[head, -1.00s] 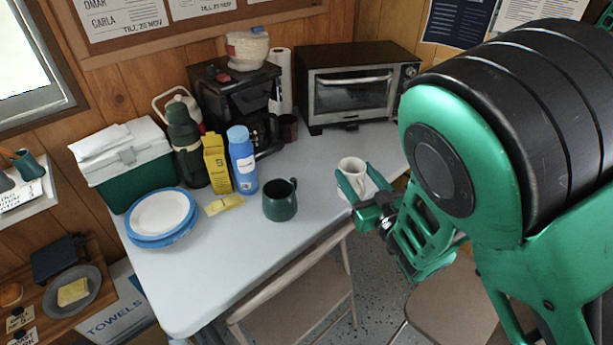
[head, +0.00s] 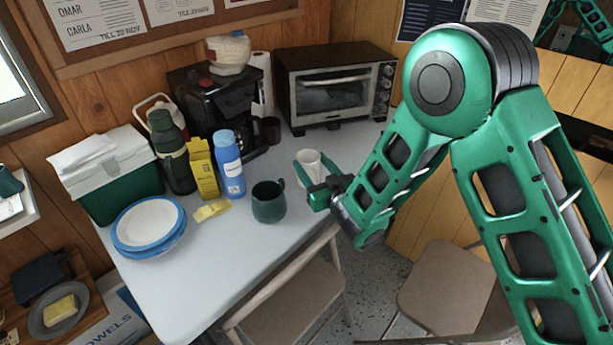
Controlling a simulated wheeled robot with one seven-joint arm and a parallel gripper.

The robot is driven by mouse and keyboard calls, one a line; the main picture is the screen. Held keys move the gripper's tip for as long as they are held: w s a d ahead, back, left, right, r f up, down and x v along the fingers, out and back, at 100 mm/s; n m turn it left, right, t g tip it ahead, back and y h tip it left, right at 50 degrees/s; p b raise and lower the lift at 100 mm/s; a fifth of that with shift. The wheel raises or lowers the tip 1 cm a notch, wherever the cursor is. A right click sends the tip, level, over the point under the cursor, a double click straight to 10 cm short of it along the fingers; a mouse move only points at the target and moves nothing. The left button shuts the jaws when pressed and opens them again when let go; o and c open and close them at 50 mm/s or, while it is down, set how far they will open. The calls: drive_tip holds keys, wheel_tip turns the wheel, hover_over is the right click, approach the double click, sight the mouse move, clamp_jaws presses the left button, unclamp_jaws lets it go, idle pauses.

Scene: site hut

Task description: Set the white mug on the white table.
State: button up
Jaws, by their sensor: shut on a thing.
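The white mug (head: 309,165) is in the head view, over the right part of the white table (head: 190,289). My gripper (head: 316,176) reaches in from the right and is shut on the mug, with a green finger on either side of it. The mug looks upright. Its lower part is partly hidden by my gripper, so I cannot tell whether its base touches the table.
A dark green mug (head: 268,202) stands left of my gripper. A blue bottle (head: 229,165), a yellow carton (head: 202,168) and a stack of plates (head: 149,225) are further left. A toaster oven (head: 335,84) stands behind. Folding chairs (head: 290,305) stand in front.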

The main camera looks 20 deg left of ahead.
sight(314, 176)
drive_tip(key=shift+w+d+f, duration=0.1)
drive_tip(key=shift+d+f, duration=0.05)
drive_tip(key=shift+f, duration=0.25)
wheel_tip(314, 176, down, 3)
drive_tip(key=shift+r, duration=0.1)
drive_tip(key=shift+w, duration=0.1)
drive_tip(key=shift+f, duration=0.3)
drive_tip(key=o, duration=1.3)
drive_tip(key=shift+c, duration=0.2)
drive_tip(key=shift+r, duration=0.1)
drive_tip(key=shift+s+d, duration=0.4)
drive_tip(key=v, duration=1.1)
